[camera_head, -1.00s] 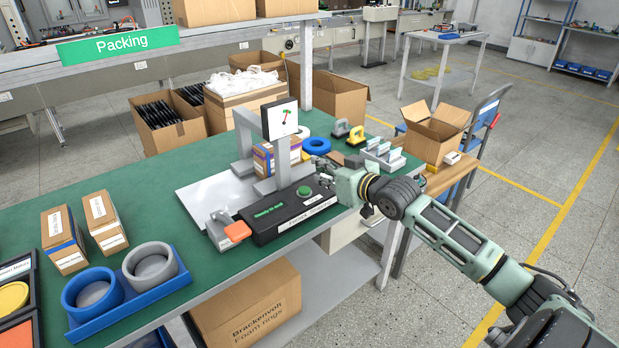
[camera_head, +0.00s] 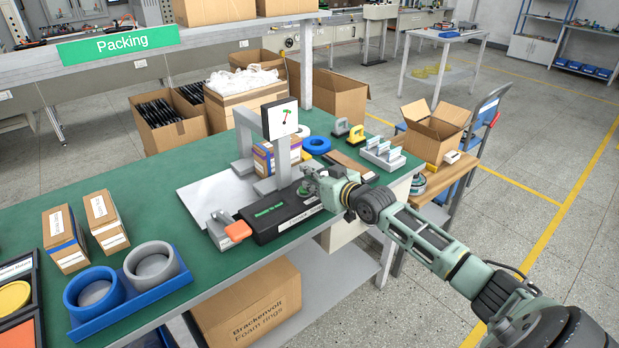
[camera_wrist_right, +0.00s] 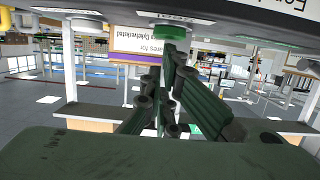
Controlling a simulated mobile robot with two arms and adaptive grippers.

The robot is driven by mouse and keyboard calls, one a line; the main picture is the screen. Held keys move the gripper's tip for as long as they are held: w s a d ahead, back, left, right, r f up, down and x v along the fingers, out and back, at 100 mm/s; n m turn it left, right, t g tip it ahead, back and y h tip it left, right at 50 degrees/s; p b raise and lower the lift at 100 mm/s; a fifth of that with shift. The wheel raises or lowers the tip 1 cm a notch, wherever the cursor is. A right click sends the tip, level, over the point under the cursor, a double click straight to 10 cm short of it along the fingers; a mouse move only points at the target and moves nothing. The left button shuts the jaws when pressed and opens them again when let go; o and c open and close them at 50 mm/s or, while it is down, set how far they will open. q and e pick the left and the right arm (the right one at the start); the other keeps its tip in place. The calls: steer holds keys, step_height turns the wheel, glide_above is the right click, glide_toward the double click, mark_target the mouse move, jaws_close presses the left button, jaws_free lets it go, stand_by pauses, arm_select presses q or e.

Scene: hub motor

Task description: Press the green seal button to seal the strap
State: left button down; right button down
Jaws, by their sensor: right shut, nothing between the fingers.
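The strap sealer is a black box (camera_head: 264,228) with a lit green display (camera_head: 268,209), on the green bench. The green seal button shows in the right wrist view (camera_wrist_right: 165,32), at the top centre on the dark panel. In the head view my right gripper hides most of it. My right gripper (camera_head: 306,182) is shut and empty, its fingertips over the button end of the box. In the right wrist view its fingertips (camera_wrist_right: 168,52) overlap the button's edge; I cannot tell whether they touch it. My left gripper is not in view.
A printed carton (camera_head: 265,160) stands under the sealer's grey arch (camera_head: 282,165). A blue ring (camera_head: 317,145) and small tools lie behind my right gripper. Blue and grey cups (camera_head: 95,288) stand front left.

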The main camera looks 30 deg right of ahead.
steer(key=shift+f+b, duration=0.55)
steer(key=shift+f, duration=0.35)
steer(key=shift+s, duration=0.15)
steer(key=shift+f, duration=0.2)
steer(key=shift+a+r+p, duration=0.1)
steer(key=shift+r+p, duration=0.4)
steer(key=shift+p, duration=0.1)
step_height(320, 180, up, 5)
steer(key=p, duration=0.3)
steer(key=shift+f+p, duration=0.2)
steer(key=shift+p, duration=0.2)
steer(key=shift+s+d+f+b, duration=0.15)
steer(key=shift+s+b, duration=0.15)
steer(key=shift+s, duration=0.25)
steer(key=shift+s+d+f+b, duration=0.15)
steer(key=shift+s+b, duration=0.1)
steer(key=shift+s, duration=0.25)
steer(key=v, duration=0.7)
steer(key=shift+s+r, duration=0.25)
steer(key=shift+r, duration=0.1)
